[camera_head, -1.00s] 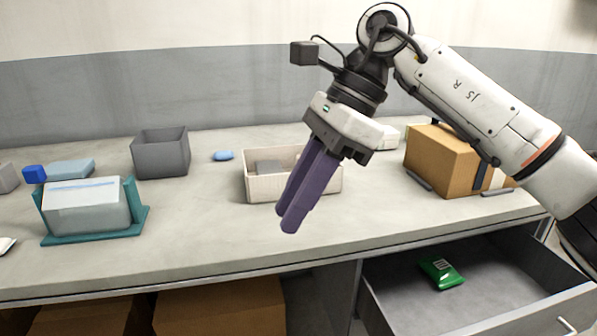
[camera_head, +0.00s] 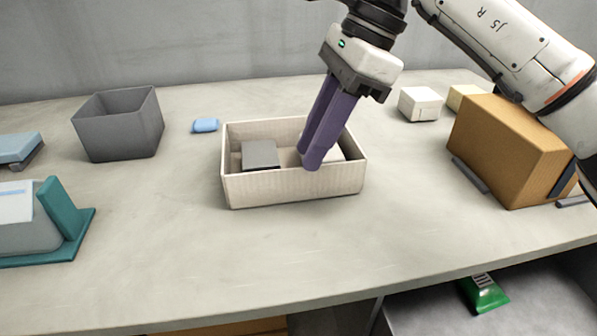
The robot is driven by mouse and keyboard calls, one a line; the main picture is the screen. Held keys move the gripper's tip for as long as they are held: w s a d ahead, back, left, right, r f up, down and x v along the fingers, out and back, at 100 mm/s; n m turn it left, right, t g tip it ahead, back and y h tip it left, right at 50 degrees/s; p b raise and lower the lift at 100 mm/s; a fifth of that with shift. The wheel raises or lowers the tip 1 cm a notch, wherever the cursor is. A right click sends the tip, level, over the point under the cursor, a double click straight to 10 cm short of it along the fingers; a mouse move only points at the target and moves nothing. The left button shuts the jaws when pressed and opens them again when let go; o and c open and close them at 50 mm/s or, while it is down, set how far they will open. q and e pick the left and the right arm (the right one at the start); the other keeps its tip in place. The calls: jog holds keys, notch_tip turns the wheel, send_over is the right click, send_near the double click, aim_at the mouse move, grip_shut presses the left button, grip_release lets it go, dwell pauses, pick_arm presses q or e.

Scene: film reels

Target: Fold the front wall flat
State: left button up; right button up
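The beige open box (camera_head: 230,146) stands on the counter in the middle of the view. Its front wall (camera_head: 290,188) is upright, facing me. A dark grey block (camera_head: 260,153) lies inside at the left, and a pale item (camera_head: 336,153) shows inside at the right, partly hidden by my fingers. My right gripper (camera_head: 312,158) has purple fingers pressed together with nothing between them. It slants down over the box, its tips by the top edge of the front wall. I cannot tell whether they touch it. My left gripper is out of view.
A grey open bin (camera_head: 122,128) and a small blue item (camera_head: 205,125) are left of the box. A teal stand (camera_head: 65,225) is at the left front. A brown carton (camera_head: 505,150) and a white box (camera_head: 420,104) are at the right. Counter before the box is clear.

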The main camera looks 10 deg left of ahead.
aim_at(298, 200)
jog(key=x, duration=0.6)
jog(key=shift+a+f+b, duration=0.1)
jog(key=shift+f+b, duration=0.05)
jog(key=shift+b, duration=0.25)
jog(key=shift+c, duration=0.4)
grip_shut()
